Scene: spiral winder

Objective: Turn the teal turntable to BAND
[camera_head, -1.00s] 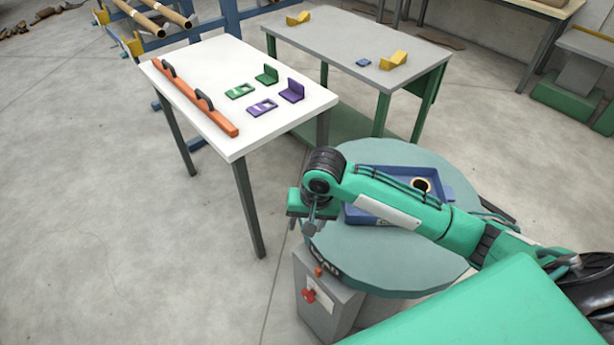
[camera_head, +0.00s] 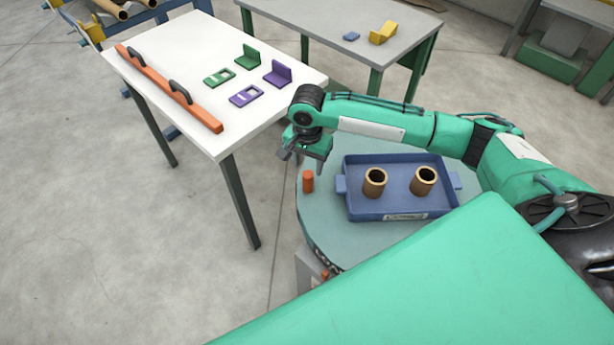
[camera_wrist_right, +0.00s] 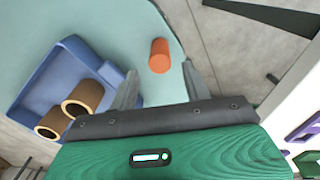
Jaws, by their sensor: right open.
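The teal turntable (camera_head: 330,232) stands at the lower right of the head view, partly hidden by my green body and right arm. Dark lettering shows on its front rim, too cut off to read. An orange upright peg (camera_head: 308,181) stands near its left edge. My right gripper (camera_head: 302,158) is open above and just behind the peg. In the right wrist view the peg (camera_wrist_right: 159,56) shows beyond and between the two spread fingers (camera_wrist_right: 160,88), apart from both. My left gripper is not in view.
A blue tray (camera_head: 390,213) with two brown tubes (camera_head: 375,182) sits on the turntable. A white table (camera_head: 150,45) with an orange bar and green and purple parts stands left. A grey table (camera_head: 330,20) is behind. Bare floor lies at left.

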